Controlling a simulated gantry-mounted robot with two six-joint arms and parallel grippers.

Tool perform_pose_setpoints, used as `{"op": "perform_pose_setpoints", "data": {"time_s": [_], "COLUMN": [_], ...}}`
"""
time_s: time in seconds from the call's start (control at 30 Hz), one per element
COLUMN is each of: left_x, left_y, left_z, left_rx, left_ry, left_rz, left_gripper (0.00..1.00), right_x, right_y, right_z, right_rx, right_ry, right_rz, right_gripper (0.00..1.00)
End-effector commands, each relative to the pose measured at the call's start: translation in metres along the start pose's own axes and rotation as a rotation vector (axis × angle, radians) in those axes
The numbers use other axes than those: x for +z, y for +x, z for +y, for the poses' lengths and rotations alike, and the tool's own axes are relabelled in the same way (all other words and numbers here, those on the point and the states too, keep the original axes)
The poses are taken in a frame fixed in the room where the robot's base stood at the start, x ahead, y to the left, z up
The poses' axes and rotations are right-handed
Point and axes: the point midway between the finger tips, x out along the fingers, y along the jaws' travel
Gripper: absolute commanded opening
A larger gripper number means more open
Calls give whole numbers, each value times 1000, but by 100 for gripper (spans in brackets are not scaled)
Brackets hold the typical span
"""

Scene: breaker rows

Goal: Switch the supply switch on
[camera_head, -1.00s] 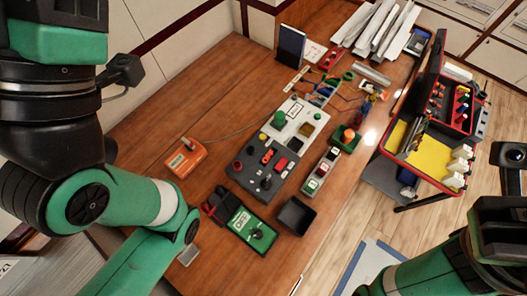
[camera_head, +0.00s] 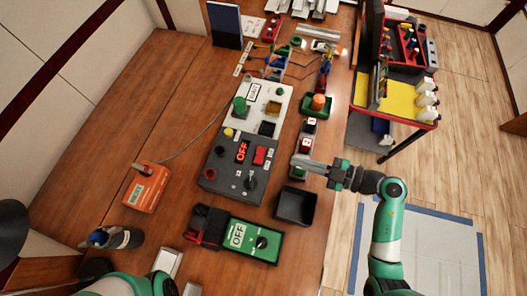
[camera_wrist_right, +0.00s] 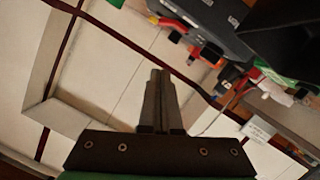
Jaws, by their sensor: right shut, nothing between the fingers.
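No label reading "supply" is legible, so I cannot tell which control is the supply switch. A narrow strip of small switch modules (camera_head: 306,145) stands right of the dark control panel (camera_head: 222,180). That panel has a lit red OFF display (camera_head: 242,152), a red rocker (camera_head: 259,156) and a black rotary knob (camera_head: 250,183). A green box (camera_head: 250,240) marked OFF with a black knob stands in front. My right gripper (camera_head: 297,161) is shut and empty over the strip's near end, hiding part of it. Its closed fingers show in the right wrist view (camera_wrist_right: 158,95).
A black open bin (camera_head: 296,205) stands just below my right gripper. An orange device (camera_head: 147,187) with a cable is at left. A green-based orange button (camera_head: 318,103) stands beyond the strip. A tool cart (camera_head: 395,95) is at right. The table's left part is mostly clear.

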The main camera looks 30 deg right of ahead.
Motion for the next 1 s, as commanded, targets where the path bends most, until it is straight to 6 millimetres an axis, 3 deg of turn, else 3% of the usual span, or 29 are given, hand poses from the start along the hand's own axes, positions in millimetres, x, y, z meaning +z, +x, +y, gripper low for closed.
{"op": "perform_pose_setpoints", "data": {"time_s": [0.37, 0.57, 0.83, 1.0], "left_x": [0, 4, 12, 23], "left_y": [0, -4, -13, -25], "left_z": [0, 0, 0, 0], "left_rx": [0, 0, 0, 0], "left_ry": [0, 0, 0, 0], "left_rz": [0, 0, 0, 0], "left_gripper": [0, 0, 0, 0], "right_x": [-2, -2, -2, 26], "right_y": [8, 42, 101, 108], "right_z": [1, 0, 0, 0], "right_rx": [-2, -6, -4, 1], "right_ry": [-5, -6, -7, -3], "right_rz": [4, 5, 6, 2], "right_gripper": [0, 0, 0, 0]}}
